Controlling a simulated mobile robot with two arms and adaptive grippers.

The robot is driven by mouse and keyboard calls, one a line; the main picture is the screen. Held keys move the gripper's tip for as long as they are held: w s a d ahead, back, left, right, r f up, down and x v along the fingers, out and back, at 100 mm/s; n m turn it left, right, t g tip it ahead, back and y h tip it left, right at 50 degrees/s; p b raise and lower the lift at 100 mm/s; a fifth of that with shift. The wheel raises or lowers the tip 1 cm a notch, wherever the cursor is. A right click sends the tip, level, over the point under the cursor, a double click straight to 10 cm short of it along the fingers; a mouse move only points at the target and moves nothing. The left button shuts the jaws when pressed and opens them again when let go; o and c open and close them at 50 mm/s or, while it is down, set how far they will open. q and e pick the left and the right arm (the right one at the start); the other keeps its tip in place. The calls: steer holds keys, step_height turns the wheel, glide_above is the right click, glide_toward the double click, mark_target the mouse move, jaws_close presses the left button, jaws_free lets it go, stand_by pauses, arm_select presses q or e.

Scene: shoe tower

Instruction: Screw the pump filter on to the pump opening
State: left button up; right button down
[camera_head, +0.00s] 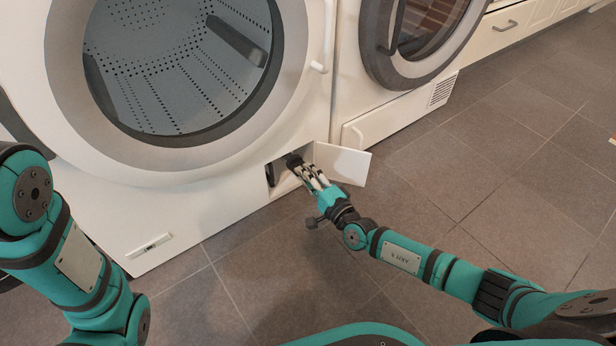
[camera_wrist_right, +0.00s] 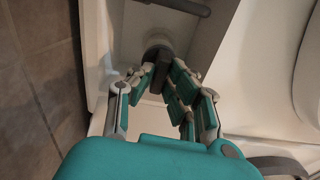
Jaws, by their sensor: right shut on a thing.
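My right gripper (camera_head: 308,175) reaches into the small open compartment low on the front of the left washing machine. It is shut on the dark pump filter (camera_head: 293,160), which shows at its fingertips. In the right wrist view, the filter's round dark end (camera_wrist_right: 158,54) sits between the fingers (camera_wrist_right: 160,80), in front of the pale compartment wall. The pump opening (camera_head: 270,174) appears as a dark hole at the compartment's left side. I cannot tell whether the filter touches the opening. My left arm shows at the left edge, but its gripper is out of view.
The compartment's white flap (camera_head: 342,163) stands open just right of my right gripper. A second machine (camera_head: 400,110) stands at the right. The tiled floor (camera_head: 480,170) is clear.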

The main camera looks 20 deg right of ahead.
steer(key=shift+w+a, duration=0.15)
steer(key=shift+w, duration=0.4)
steer(key=shift+w+a, duration=0.15)
steer(key=shift+w, duration=0.15)
steer(key=shift+x, duration=0.8)
steer(key=c, duration=1.2)
jaws_free()
steer(key=v, duration=1.2)
steer(key=shift+r, duration=0.1)
